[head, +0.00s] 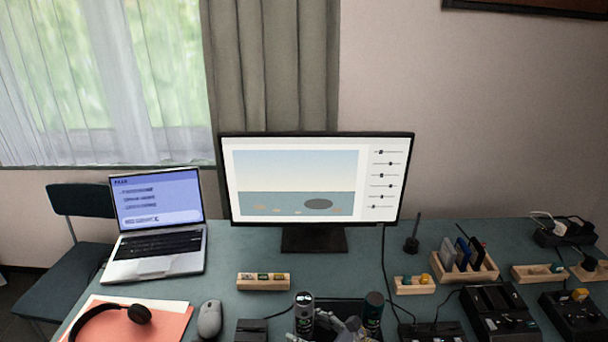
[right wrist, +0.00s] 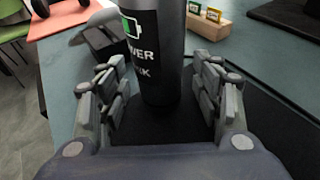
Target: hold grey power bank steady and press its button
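The grey power bank (head: 303,314) is an upright cylinder at the bottom of the head view. In the right wrist view an upright dark grey cylinder with a green battery sign and "POWER BANK" lettering (right wrist: 158,50) stands ahead, its top out of frame. My right gripper (head: 340,326) shows partly just right of the grey power bank. In the right wrist view its fingers (right wrist: 163,88) are spread, one on each side of the cylinder, with gaps on both sides. No button can be made out.
A dark cylinder (head: 373,314) stands close right of my right gripper. A dark box (head: 252,331) is at left. A wooden holder (head: 264,282), monitor (head: 316,180), mouse (head: 209,319) and laptop (head: 155,262) are on the table. Holders and dark devices (head: 498,316) crowd the right.

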